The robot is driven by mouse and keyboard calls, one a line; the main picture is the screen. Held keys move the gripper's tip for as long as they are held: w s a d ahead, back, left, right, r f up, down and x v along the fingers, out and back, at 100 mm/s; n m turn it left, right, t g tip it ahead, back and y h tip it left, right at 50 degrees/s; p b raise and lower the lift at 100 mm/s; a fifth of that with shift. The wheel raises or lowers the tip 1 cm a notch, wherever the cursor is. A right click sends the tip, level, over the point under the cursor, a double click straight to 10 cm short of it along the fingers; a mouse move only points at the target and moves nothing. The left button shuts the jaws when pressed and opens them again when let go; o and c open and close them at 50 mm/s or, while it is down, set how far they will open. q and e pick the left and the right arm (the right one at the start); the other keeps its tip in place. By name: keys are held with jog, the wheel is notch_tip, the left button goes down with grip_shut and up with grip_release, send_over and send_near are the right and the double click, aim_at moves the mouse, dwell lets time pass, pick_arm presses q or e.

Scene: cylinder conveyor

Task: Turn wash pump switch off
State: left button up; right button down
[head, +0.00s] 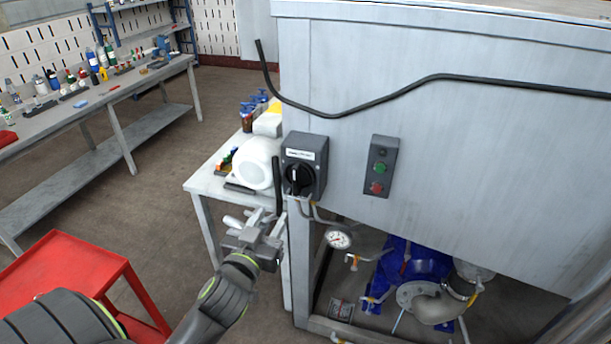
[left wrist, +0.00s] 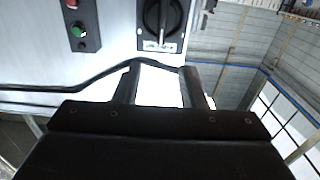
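The wash pump switch (head: 298,178) is a black rotary knob on a dark grey box (head: 317,163) at the left edge of the grey metal cabinet. A white label sits above the knob. In the left wrist view the knob (left wrist: 161,18) shows at the top, its grip bar lengthwise in the picture. My left gripper (head: 254,222) is below and left of the switch box, apart from it. In the left wrist view its two fingers (left wrist: 168,86) are spread with nothing between them. My right gripper is in neither view.
A dark control box with green and red buttons (head: 380,174) is right of the switch. A black cable (head: 440,78) runs across the cabinet (head: 450,150). A pressure gauge (head: 339,239) and a blue pump (head: 415,262) are below. A white table (head: 205,183) and red cart (head: 65,262) stand left.

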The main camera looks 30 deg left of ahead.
aim_at(295, 177)
pick_arm(q)
jog(key=p+x, duration=0.4)
jog(key=x, duration=1.2)
jog(key=shift+w+a, duration=0.1)
jog(key=shift+w, duration=0.05)
jog(key=shift+w+a, duration=0.15)
jog(key=shift+w, duration=0.3)
jog(key=shift+c, duration=0.3)
grip_shut()
